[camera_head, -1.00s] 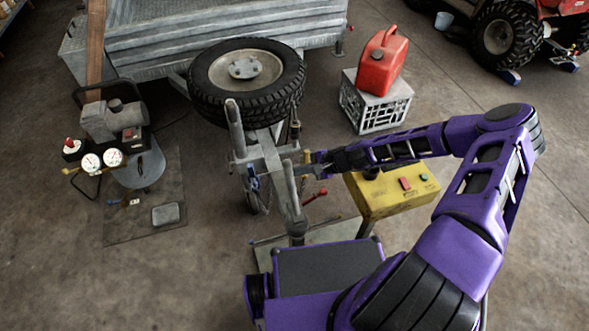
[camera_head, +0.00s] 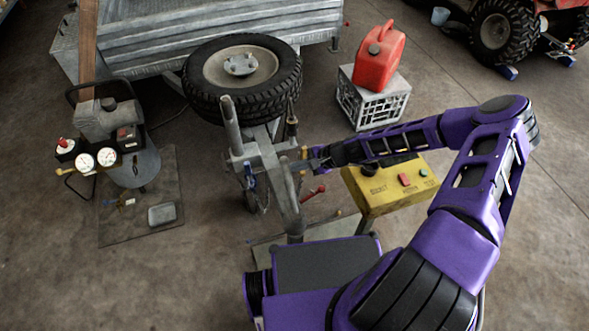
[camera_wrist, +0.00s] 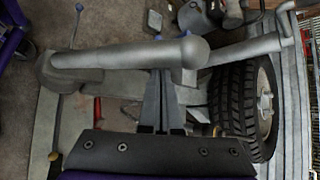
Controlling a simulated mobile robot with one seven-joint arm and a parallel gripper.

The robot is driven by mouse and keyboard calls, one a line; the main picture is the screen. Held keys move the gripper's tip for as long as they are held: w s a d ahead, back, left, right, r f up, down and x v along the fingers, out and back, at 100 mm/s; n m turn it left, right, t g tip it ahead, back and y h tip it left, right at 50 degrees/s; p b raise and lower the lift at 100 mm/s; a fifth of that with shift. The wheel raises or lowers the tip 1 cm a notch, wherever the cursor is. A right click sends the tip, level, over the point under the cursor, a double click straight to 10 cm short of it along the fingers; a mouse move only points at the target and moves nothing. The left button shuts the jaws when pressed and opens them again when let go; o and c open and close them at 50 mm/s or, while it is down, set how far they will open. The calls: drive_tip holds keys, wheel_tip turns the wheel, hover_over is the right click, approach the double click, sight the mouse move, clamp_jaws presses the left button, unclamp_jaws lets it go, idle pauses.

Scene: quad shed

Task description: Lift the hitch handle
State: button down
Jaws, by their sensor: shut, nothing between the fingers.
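The hitch handle (camera_head: 289,195) is a grey bar above the trailer's drawbar, in front of the spare tyre. In the wrist view, the handle (camera_wrist: 130,55) runs across the upper part, from a block at left to a rounded end near the middle. My gripper (camera_head: 312,160) reaches in from the right, next to the handle's upper part. In the wrist view, my gripper (camera_wrist: 160,100) has its dark fingers together, with nothing between them. The fingertips reach to the bar near its rounded end and are partly hidden by it. I cannot tell if they touch it.
A yellow control box (camera_head: 385,185) lies close below my forearm. A red fuel can (camera_head: 379,58) sits on a crate (camera_head: 372,105). A compressor with gauges (camera_head: 110,130) is at left.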

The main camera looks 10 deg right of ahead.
drive_tip(key=s+d+r+p, duration=0.1)
drive_tip(key=s+d+r, duration=0.2)
drive_tip(key=d, duration=0.5)
drive_tip(key=shift+r, duration=0.2)
